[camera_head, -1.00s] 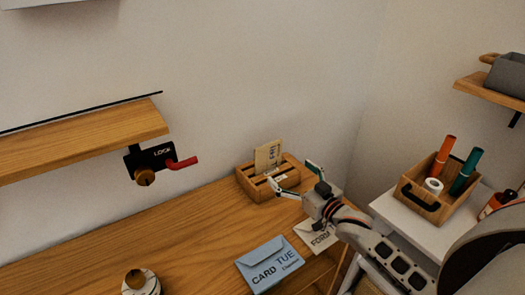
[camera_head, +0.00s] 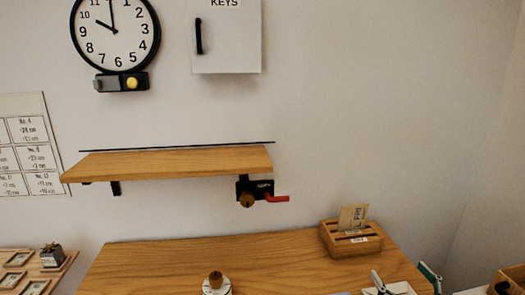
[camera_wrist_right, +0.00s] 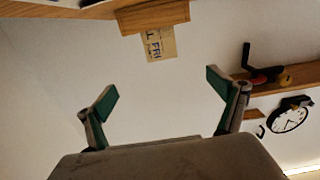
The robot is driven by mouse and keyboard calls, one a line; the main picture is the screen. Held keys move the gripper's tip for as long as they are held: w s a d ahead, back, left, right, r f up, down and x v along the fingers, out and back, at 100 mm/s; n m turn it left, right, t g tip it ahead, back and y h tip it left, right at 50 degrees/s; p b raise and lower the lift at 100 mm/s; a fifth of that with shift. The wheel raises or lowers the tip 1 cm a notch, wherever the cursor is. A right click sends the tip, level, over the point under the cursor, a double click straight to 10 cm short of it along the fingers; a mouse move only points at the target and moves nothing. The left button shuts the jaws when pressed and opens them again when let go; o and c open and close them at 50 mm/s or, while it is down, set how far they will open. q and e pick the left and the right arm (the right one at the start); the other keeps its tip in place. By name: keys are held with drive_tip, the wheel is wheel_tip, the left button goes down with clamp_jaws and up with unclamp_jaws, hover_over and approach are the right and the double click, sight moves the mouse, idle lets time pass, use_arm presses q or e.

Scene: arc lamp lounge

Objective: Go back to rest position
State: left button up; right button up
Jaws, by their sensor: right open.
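My right gripper (camera_head: 404,281) is at the bottom right edge of the head view, its fingers spread with nothing between them. In the right wrist view (camera_wrist_right: 163,97) its two green-padded fingers stand wide apart and empty. A wooden rack (camera_head: 352,246) with an upright card (camera_head: 353,217) stands just behind it at the table's right back corner. The rack (camera_wrist_right: 153,17) and card (camera_wrist_right: 160,45) also show in the right wrist view, upside down and apart from the fingers. My left gripper is in neither view.
The wooden table (camera_head: 220,254) is largely clear. A wall shelf (camera_head: 175,162) with a lock and red lever (camera_head: 277,198) hangs above it. A small white item with a brown top (camera_head: 216,284) stands at the front. A wooden box (camera_head: 511,280) is at far right.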

drive_tip(key=s+a+f+g, duration=0.1)
drive_tip(key=f, duration=0.1)
drive_tip(key=s+a+f+n+g+h, duration=0.1)
drive_tip(key=s+f, duration=0.1)
drive_tip(key=s+a+f, duration=0.1)
drive_tip(key=f, duration=0.1)
drive_tip(key=shift+s+n+g+h, duration=0.15)
drive_tip(key=shift+n+g+h, duration=0.15)
drive_tip(key=shift+g+h, duration=0.1)
drive_tip(key=s+d+f+n+g+h, duration=0.1)
drive_tip(key=s+f+n+g+h, duration=0.2)
drive_tip(key=s, duration=0.8)
drive_tip(key=s+d+f+n+g+h, duration=0.15)
drive_tip(key=s+g, duration=0.35)
drive_tip(key=s, duration=0.5)
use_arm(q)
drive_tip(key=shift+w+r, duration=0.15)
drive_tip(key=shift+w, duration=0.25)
use_arm(e)
drive_tip(key=w+a+f+m+t+y, duration=0.1)
drive_tip(key=a+f+m+t+y, duration=0.2)
drive_tip(key=a+f, duration=1.1)
drive_tip(key=a+y, duration=0.2)
drive_tip(key=y, duration=0.1)
drive_tip(key=shift+a+t, duration=0.15)
drive_tip(key=shift+t, duration=0.25)
